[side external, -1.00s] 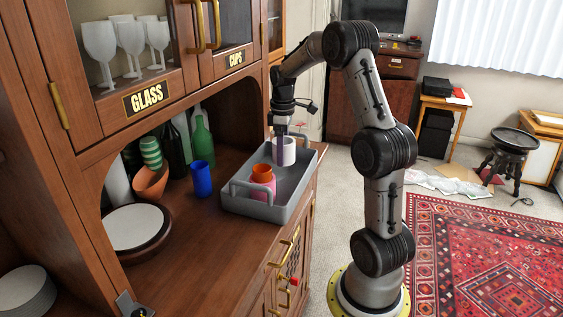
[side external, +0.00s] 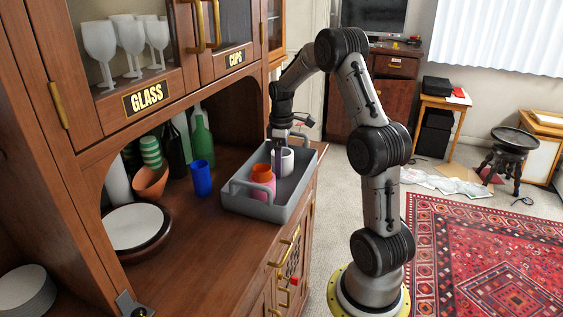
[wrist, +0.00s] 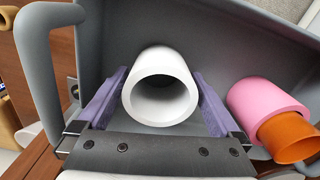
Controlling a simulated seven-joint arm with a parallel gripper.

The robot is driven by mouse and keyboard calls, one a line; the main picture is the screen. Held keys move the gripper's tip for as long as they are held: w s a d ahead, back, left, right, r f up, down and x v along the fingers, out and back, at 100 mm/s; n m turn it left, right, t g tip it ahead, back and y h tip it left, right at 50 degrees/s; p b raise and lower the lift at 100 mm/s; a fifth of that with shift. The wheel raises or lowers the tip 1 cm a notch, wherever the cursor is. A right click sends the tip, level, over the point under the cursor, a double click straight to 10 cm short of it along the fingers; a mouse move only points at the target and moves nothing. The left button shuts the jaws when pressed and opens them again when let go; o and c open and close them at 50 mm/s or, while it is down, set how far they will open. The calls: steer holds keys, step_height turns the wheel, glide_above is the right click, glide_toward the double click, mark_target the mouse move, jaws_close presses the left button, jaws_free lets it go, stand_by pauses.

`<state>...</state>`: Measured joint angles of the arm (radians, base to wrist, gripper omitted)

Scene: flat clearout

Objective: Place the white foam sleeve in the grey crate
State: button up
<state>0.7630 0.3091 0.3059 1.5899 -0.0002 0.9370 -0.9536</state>
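The white foam sleeve (wrist: 161,88) is a short hollow tube, seen end-on in the wrist view between the two purple fingers. It also shows in the side view (side external: 287,161), upright inside the walls of the grey crate (side external: 243,207). My gripper (side external: 280,158) points down into the crate. Its fingers (wrist: 163,98) lie close against both sides of the sleeve and look shut on it. I cannot tell whether the sleeve's lower end touches the crate floor.
A pink sleeve (wrist: 262,100) and an orange cup (wrist: 289,136) share the crate, beside the white sleeve. A blue cup (side external: 202,178), an orange bowl (side external: 151,183), bottles (side external: 201,140) and plates (side external: 136,228) stand left of the crate. Cabinet doors overhang the counter.

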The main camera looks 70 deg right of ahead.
steer(key=shift+r, duration=0.1)
step_height(320, 180, up, 11)
steer(key=a+r+t, duration=0.1)
steer(key=a+r, duration=0.4)
steer(key=a, duration=0.3)
steer(key=s+a+r+m+t+h, duration=0.1)
steer(key=s+a, duration=0.3)
steer(key=a, duration=0.4)
steer(key=s+a+t, duration=0.2)
steer(key=s+a, duration=0.2)
steer(key=a, duration=0.4)
steer(key=s+a+f+m+t+y, duration=0.1)
steer(key=s+a+f, duration=0.3)
steer(key=s+a, duration=0.2)
steer(key=shift+s+t, duration=0.3)
steer(key=shift+s, duration=0.3)
steer(key=shift+a, duration=0.1)
